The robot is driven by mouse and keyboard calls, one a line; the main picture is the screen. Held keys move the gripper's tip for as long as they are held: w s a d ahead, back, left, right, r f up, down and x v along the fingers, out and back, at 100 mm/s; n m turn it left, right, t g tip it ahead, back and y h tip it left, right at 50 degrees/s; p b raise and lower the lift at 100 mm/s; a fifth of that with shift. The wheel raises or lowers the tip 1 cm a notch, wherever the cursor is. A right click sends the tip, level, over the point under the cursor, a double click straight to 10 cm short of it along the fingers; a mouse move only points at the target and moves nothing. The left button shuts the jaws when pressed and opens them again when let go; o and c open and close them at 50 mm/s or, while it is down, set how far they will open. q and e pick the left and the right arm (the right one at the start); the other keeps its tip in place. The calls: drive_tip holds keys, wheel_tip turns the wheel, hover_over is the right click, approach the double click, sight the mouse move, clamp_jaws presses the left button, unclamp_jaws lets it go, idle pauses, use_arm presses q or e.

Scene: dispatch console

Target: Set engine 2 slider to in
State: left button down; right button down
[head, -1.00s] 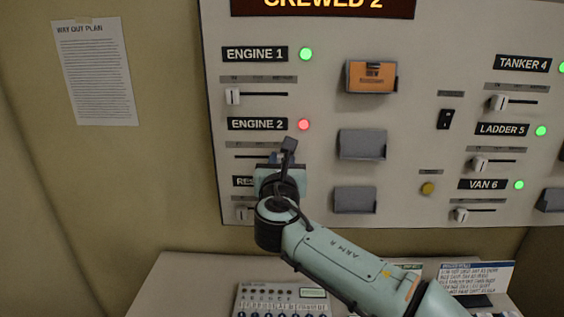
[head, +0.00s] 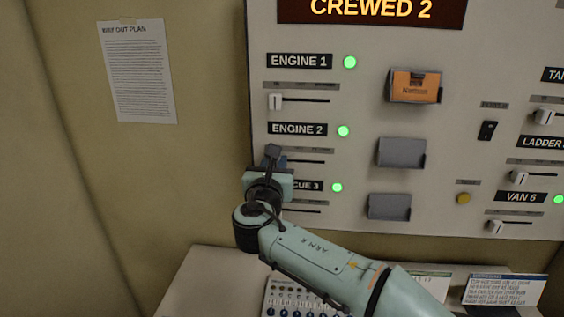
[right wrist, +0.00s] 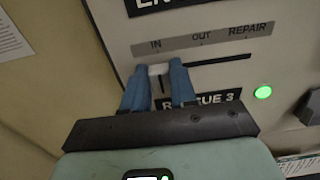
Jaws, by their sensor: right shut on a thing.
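The ENGINE 2 label (head: 297,129) on the panel has a lit green lamp (head: 343,131) beside it. Its slider slot (head: 312,161) runs sideways below the label. My right gripper (right wrist: 158,78) is at the left end of this slot. In the right wrist view its blue fingers are shut on the white slider handle (right wrist: 158,69), one on each side. The handle sits below the word IN on the grey scale strip (right wrist: 202,40). In the head view my right wrist hides the handle. My left gripper is not in view.
The ENGINE 1 slider (head: 276,101) is above, with its handle at the left. The RESCUE 3 label, partly hidden by my arm, has a green lamp (head: 337,187). Grey card holders (head: 401,152) stick out to the right. A desk (head: 205,278) lies below.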

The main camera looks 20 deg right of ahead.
drive_tip(key=shift+a, duration=0.15)
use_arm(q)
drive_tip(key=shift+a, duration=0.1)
use_arm(e)
drive_tip(key=c, duration=0.9)
unclamp_jaws()
drive_tip(key=shift+w, duration=0.15)
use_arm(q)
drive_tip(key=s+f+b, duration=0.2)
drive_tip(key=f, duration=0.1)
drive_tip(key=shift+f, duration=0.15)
use_arm(e)
drive_tip(key=v, duration=1.3)
drive_tip(key=shift+s+a, duration=0.1)
drive_tip(key=shift+s, duration=0.15)
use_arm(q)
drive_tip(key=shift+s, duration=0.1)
